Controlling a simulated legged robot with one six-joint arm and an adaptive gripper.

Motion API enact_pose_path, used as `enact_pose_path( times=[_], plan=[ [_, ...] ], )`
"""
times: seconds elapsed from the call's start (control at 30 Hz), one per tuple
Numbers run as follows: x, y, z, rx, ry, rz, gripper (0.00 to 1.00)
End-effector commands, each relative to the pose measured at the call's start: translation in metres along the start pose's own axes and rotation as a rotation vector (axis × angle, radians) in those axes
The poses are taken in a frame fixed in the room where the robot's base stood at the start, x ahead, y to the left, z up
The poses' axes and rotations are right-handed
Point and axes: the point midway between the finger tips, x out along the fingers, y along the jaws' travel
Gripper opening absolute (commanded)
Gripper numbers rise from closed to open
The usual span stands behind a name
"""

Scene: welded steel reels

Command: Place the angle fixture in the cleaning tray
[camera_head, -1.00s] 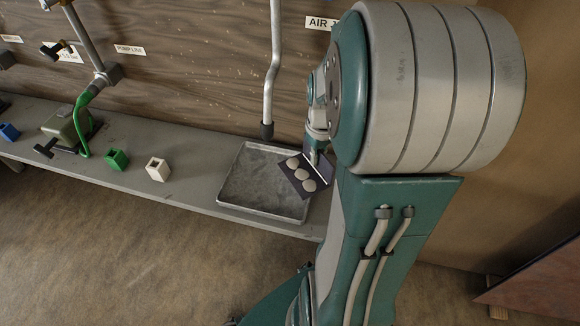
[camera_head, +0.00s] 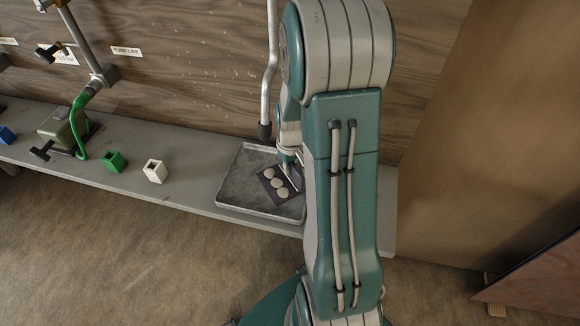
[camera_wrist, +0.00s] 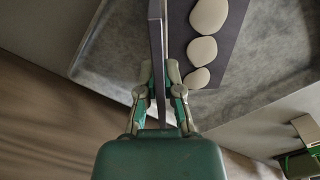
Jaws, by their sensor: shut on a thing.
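The angle fixture (camera_head: 278,185) is a dark angled plate with several pale round discs on one face. My gripper (camera_head: 287,157) is shut on its upright flange, seen from behind in the head view. In the wrist view, my gripper (camera_wrist: 158,92) pinches the thin flange, and the disc-bearing face of the angle fixture (camera_wrist: 226,60) spreads to the right. The cleaning tray (camera_head: 240,165) is a shallow grey metal tray with a raised rim. The fixture is over the tray's right part. I cannot tell whether it touches the tray floor.
The tray stands on a long grey shelf (camera_head: 190,186) against a wooden wall. A white block (camera_head: 155,171), a green block (camera_head: 114,161) and a blue block (camera_head: 6,134) lie to the left. A vertical pipe (camera_head: 268,90) ends just behind the tray.

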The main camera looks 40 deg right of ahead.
Motion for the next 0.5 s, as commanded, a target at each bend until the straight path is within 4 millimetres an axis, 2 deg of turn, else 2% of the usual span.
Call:
enact_pose_path(
  times=[0.3, 0.33, 0.37, 0.4, 0.5],
  plan=[
    [0.001, 0.0006, -0.0007, 0.0, 0.004, 0.001, 0.0],
    [0.0013, 0.0005, -0.0002, 0.0, 0.002, 0.001, 0.22],
    [0.0013, 0.0004, -0.0003, 0.0, 0.002, 0.001, 0.35],
    [0.0014, 0.0004, -0.0003, 0.0, 0.002, 0.001, 0.43],
    [0.0014, 0.0004, -0.0003, 0.0, 0.002, 0.001, 0.43]
  ],
)
